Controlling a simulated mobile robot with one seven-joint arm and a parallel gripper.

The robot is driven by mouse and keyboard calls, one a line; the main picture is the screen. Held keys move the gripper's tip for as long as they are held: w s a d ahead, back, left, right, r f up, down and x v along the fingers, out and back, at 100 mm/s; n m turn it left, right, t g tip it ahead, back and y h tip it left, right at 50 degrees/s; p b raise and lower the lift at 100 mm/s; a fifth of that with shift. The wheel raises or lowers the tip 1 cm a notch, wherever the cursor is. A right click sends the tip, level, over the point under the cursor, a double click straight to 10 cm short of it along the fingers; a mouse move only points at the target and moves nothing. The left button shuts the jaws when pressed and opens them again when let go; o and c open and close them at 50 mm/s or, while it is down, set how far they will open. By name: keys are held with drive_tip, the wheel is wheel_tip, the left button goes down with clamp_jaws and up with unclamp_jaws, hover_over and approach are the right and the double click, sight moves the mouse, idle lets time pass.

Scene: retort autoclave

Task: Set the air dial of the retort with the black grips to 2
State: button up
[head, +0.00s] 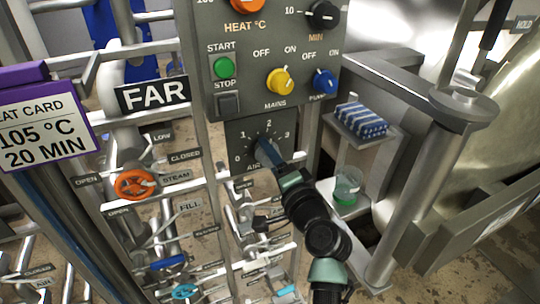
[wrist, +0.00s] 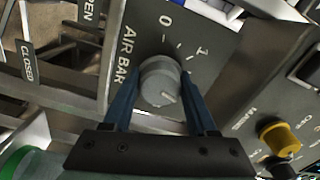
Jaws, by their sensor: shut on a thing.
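The air dial (wrist: 160,78) is a round grey knob on a dark plate (head: 240,131) numbered 0 to 3, below the control panel. My gripper (head: 268,153) is at this dial in the head view and mostly covers it. In the wrist view, the two blue fingers of my gripper (wrist: 162,95) stand on either side of the knob, shut on it. The 0 and 1 show beside the knob there; 2 and 3 are hidden. A small pale mark on the knob points toward the lower right, away from 0; its exact reading I cannot tell.
The control panel (head: 207,63) above holds a yellow mains knob (head: 280,81), a blue pump knob (head: 324,82) and a green start button (head: 222,67). Pipes and an orange steam valve wheel (head: 134,184) are at left. A shelf with a blue striped cloth (head: 361,120) is at right.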

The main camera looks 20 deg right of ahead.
drive_tip(key=shift+d, duration=0.1)
drive_tip(key=o, duration=1.4)
drive_tip(key=shift+c, duration=0.2)
drive_tip(key=shift+s, duration=0.1)
drive_tip(key=s+b, duration=0.2)
drive_tip(key=s, duration=1)
drive_tip(key=shift+s+d, duration=0.2)
drive_tip(key=shift+s, duration=0.2)
drive_tip(key=w+a+r+n+t, duration=0.1)
drive_tip(key=a+r+n, duration=0.25)
drive_tip(key=r, duration=0.35)
drive_tip(key=w+a+r+n+t+p, duration=0.1)
drive_tip(key=a+r+n, duration=0.25)
drive_tip(key=r, duration=0.45)
drive_tip(key=w+a+r+n+t, duration=0.1)
drive_tip(key=a+r+n+t, duration=0.1)
drive_tip(key=a+r, duration=0.35)
drive_tip(key=s+a+r+n+t, duration=0.2)
drive_tip(key=s+r, duration=0.4)
drive_tip(key=r, duration=0.4)
drive_tip(key=s+a+r+n+t, duration=0.3)
drive_tip(key=s+a+r, duration=0.2)
drive_tip(key=r, duration=0.5)
drive_tip(key=shift+s+n+h+p, duration=0.3)
drive_tip(key=shift+s+p, duration=0.1)
drive_tip(key=shift+p, duration=0.05)
